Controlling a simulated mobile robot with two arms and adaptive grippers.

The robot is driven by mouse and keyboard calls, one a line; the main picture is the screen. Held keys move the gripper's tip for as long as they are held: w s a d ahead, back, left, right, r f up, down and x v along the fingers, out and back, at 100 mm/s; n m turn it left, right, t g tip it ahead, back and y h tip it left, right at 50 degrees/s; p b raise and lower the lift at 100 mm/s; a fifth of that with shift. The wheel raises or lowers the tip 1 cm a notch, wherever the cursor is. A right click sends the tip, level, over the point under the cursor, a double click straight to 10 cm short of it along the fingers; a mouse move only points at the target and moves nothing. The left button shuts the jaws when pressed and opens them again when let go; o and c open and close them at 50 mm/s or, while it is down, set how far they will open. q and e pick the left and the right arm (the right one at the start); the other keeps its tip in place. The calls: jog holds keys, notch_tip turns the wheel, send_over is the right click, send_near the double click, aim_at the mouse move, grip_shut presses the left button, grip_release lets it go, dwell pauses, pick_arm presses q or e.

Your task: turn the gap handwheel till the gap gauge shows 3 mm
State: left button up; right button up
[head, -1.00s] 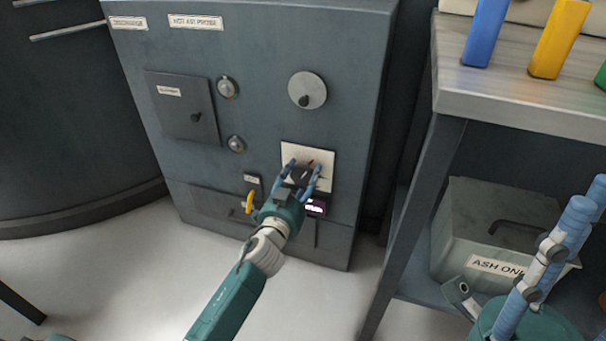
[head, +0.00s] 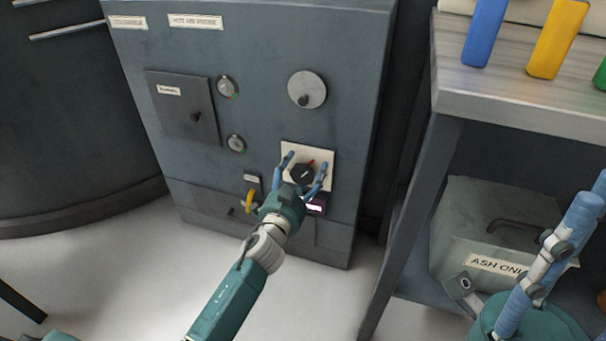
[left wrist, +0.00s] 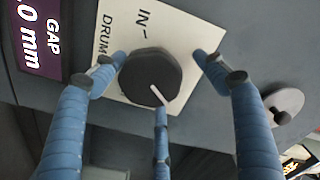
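The gap handwheel, a grey disc with a dark crank knob (head: 307,90), is on the cabinet front; it also shows at the right in the left wrist view (left wrist: 286,104). The gap gauge is a small purple display (head: 316,204); in the left wrist view (left wrist: 40,38) it reads "GAP" and ".0 mm", its leading digit cut off. My left gripper (head: 305,166) is open, its fingers spread around a black selector knob (head: 302,175) on a white plate, below the handwheel. My right gripper (head: 588,205) is partly in view at the right edge, its opening unclear.
A yellow lever (head: 250,200) is left of my left gripper. A hatch door (head: 183,108) and two small round fittings are up left. A bench (head: 520,100) with coloured blocks stands at the right, an ash box (head: 490,235) beneath. Floor before the cabinet is clear.

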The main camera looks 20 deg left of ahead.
pick_arm(q)
jog(key=shift+f, duration=0.2)
jog(key=shift+s, duration=0.1)
jog(key=shift+s+f, duration=0.15)
jog(key=shift+s, duration=0.15)
jog(key=s, duration=1.1)
jog(key=shift+s+a, duration=0.15)
